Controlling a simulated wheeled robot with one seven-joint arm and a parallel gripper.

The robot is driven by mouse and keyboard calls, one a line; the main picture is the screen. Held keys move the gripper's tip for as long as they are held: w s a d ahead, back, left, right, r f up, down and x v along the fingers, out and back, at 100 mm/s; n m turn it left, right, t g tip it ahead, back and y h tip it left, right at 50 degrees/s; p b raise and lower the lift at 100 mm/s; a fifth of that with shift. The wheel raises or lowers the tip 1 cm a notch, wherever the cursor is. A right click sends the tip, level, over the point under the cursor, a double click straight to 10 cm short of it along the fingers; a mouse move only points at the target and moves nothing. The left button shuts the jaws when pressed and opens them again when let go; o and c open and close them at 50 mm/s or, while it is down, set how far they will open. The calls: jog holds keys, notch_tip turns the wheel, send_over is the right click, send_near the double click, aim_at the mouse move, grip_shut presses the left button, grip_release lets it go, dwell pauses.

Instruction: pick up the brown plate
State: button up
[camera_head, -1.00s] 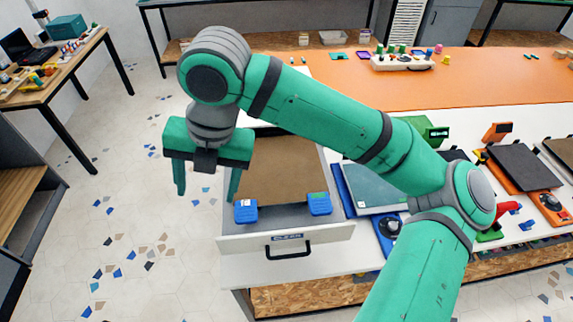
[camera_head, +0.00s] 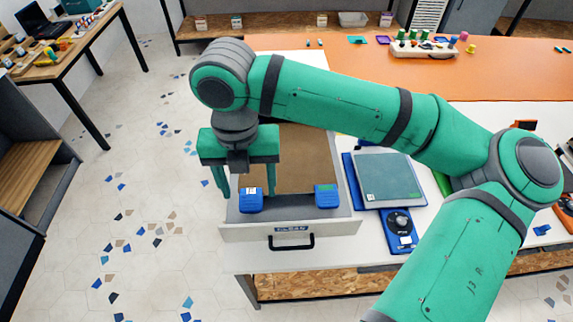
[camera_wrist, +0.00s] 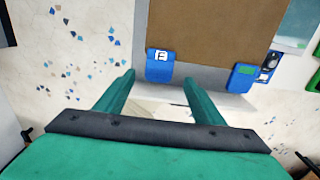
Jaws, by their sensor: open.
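The brown plate (camera_head: 305,160) lies flat in a pale open drawer (camera_head: 345,229) with a dark handle on its front. Two blue blocks sit at the plate's front corners, the left one (camera_head: 251,202) and the right one (camera_head: 326,196). My gripper (camera_head: 246,188) is open and empty, pointing down over the drawer's left part; my arm hides the plate's far end. In the wrist view the plate (camera_wrist: 215,30) is beyond the fingertips (camera_wrist: 158,77), and the left blue block (camera_wrist: 158,68) shows just ahead between them.
Right of the drawer is a blue device with a grey-green plate (camera_head: 388,178) and a dial. An orange-topped surface (camera_head: 430,75) with a white rack of coloured pegs (camera_head: 425,47) is behind. A wooden table (camera_head: 75,50) stands at the far left. The tiled floor left is clear.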

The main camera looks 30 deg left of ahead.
aim_at(250, 202)
jog(key=shift+a+f, duration=0.1)
jog(key=shift+f, duration=1.95)
jog(key=shift+s, duration=0.1)
jog(key=shift+c, duration=0.2)
grip_shut()
jog(key=shift+r, duration=0.15)
